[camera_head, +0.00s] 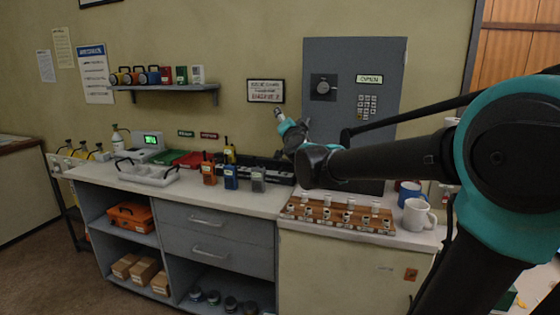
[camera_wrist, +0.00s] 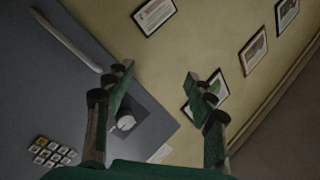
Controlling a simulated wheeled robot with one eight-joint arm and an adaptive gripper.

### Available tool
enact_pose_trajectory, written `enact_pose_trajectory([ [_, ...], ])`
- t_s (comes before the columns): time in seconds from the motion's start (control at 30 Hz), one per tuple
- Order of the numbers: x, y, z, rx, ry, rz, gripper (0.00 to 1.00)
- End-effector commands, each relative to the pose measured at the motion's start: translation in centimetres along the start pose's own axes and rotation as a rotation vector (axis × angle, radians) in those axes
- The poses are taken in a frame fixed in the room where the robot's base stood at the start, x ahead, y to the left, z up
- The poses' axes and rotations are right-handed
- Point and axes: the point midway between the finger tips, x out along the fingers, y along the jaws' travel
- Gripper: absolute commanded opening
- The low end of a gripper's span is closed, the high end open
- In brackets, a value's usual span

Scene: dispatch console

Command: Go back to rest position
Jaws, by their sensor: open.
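My gripper (camera_head: 279,114) is raised in the head view, above the counter and in front of the wall, just left of the grey safe (camera_head: 330,60). Its fingers are small in that view. In the wrist view my gripper (camera_wrist: 158,95) has its two fingers spread wide apart with nothing between them. The safe (camera_wrist: 40,90) with its round dial (camera_wrist: 125,122) and keypad (camera_wrist: 52,151) lies beyond the fingers there. My arm reaches in from the right of the head view.
The counter holds radios (camera_head: 231,177), a white divided tray (camera_head: 147,173), a wooden rack (camera_head: 335,214) and mugs (camera_head: 417,214). A shelf (camera_head: 165,87) with flashlights hangs at left. Framed pictures (camera_wrist: 253,50) hang on the wall. Floor at left is clear.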

Motion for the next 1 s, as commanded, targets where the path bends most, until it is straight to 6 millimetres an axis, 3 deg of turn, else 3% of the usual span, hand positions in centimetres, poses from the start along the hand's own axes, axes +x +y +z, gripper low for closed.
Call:
enact_pose_trajectory([
  [0.2,-7.7,8.8,8.2,-0.247,-0.367,0.041,0.55],
  [0.4,-16.4,17.8,13.5,-0.409,-0.655,0.169,0.55],
  [0.57,-23.8,24.2,15.9,-0.495,-0.846,0.302,0.55],
  [0.7,-30.9,29.5,17.1,-0.55,-1.001,0.441,0.55],
  [0.9,-38.9,34.2,17.4,-0.588,-1.159,0.609,0.55],
  [1.0,-40.9,35.1,17.4,-0.593,-1.196,0.654,0.55],
])
